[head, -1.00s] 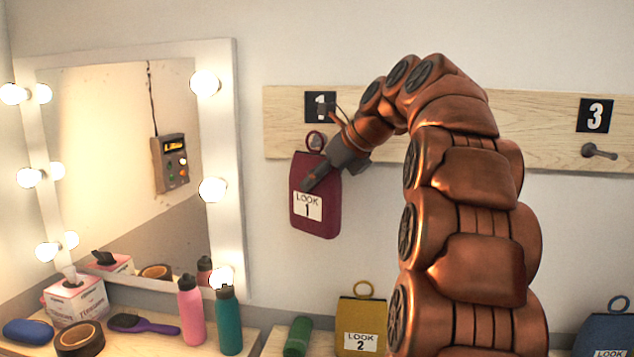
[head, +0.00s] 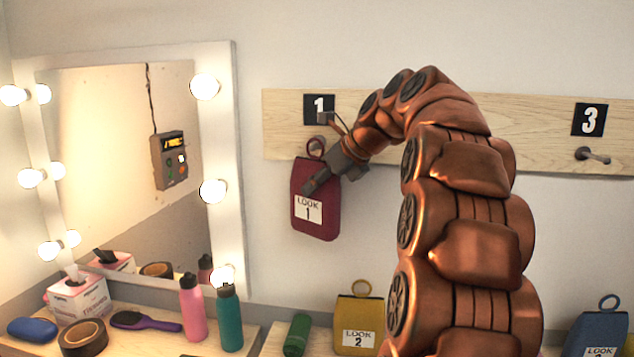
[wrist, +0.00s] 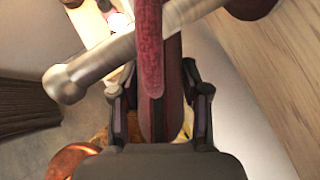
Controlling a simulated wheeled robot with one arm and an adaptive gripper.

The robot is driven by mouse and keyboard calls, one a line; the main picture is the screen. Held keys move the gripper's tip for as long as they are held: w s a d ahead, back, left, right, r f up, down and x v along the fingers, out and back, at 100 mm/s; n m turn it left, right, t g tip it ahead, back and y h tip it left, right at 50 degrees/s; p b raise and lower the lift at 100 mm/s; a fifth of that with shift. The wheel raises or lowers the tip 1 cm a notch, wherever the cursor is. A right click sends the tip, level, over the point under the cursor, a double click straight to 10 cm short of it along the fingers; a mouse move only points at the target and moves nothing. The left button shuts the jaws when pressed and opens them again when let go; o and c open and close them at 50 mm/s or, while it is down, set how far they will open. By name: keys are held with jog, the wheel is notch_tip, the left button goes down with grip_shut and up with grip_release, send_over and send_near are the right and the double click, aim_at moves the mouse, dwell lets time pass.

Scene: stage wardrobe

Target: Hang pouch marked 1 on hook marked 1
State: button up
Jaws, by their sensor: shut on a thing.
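The dark red pouch labelled LOOK 1 (head: 318,226) hangs nearly upright in front of the wall, below the black number 1 plate (head: 319,108). My gripper (head: 312,184) is shut on its upper front. The pouch's red ring (head: 316,144) is at the hook under the plate. In the wrist view, the metal hook peg (wrist: 95,68) crosses the red ring strip (wrist: 150,45), with one red side in front and a darker one behind; the peg appears to pass through the ring. My fingers (wrist: 160,108) flank the pouch there. The hook's base is mostly hidden in the head view.
A wooden rail (head: 285,125) carries the hooks; hook 3 (head: 592,155) is empty at right. A yellow LOOK 2 pouch (head: 358,312) and a blue pouch (head: 598,330) stand below. A lit mirror (head: 225,130) is at left, with bottles (head: 230,325) beneath it.

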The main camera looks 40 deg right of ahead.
jog(key=shift+s+a+r, duration=0.15)
jog(key=shift+a, duration=0.15)
jog(key=o, duration=1)
jog(key=shift+s+a, duration=0.15)
jog(key=shift+a, duration=0.05)
jog(key=shift+o, duration=1.6)
jog(key=shift+w+d, duration=0.3)
jog(key=shift+d, duration=0.2)
jog(key=v, duration=1.2)
